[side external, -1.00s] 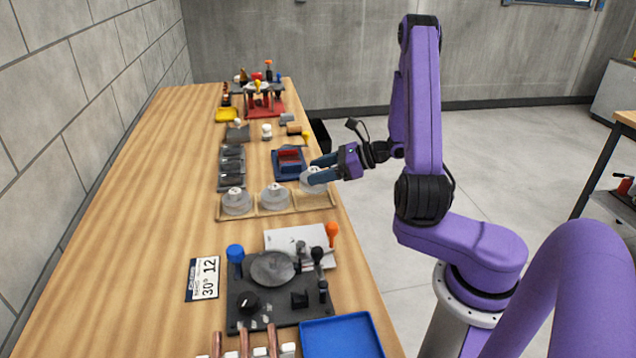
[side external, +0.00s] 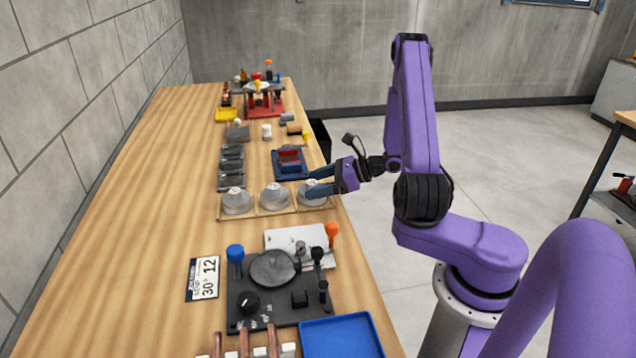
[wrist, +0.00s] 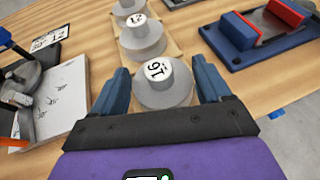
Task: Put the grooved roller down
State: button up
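The grooved roller (wrist: 165,88) is a grey stepped disc with a pale marked hub, reading "16" in the wrist view. It stands upright in the right-hand compartment of a light wooden tray (side external: 266,213); in the side view it is partly hidden by a finger. My gripper (wrist: 161,82) has its blue fingers spread on either side of the roller, with narrow gaps showing. The gripper also shows in the side view (side external: 315,182), low over the tray's right end. Two similar rollers stand in the tray's other compartments, the middle one (side external: 275,196) and the left one (side external: 236,202).
A blue fixture with red jaws (side external: 290,165) stands close behind the tray. Grey bins (side external: 231,166) lie behind left. In front are a dark plate with a disc (side external: 272,268), a white sheet (side external: 290,239) and a blue tray (side external: 342,337). The table's left side is clear.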

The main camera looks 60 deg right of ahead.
jog(key=shift+o, duration=0.3)
jog(key=shift+s+r, duration=0.1)
jog(key=shift+r, duration=0.1)
jog(key=v, duration=1.2)
jog(key=a+n+g, duration=0.4)
jog(key=a+n, duration=0.1)
jog(key=n, duration=0.1)
jog(key=s+a+r+n+g+y, duration=0.1)
jog(key=a+n+g, duration=0.4)
jog(key=a+n, duration=0.1)
jog(key=s+a+r+n+g+y, duration=0.1)
jog(key=a+n+g, duration=0.3)
jog(key=a+n, duration=0.1)
jog(key=shift+s+a+r+n, duration=0.15)
jog(key=shift+a+n, duration=0.1)
jog(key=shift+n, duration=0.25)
jog(key=s+a+r+n+h, duration=0.2)
jog(key=s+n, duration=0.5)
jog(key=n, duration=0.5)
jog(key=s+a+r+n+t+h, duration=0.1)
jog(key=s+a+n+h, duration=0.4)
jog(key=n, duration=0.7)
jog(key=s+r+h, duration=0.1)
jog(key=s, duration=0.1)
jog(key=shift+s+r+n+t, duration=0.25)
jog(key=shift+s+n+t, duration=0.05)
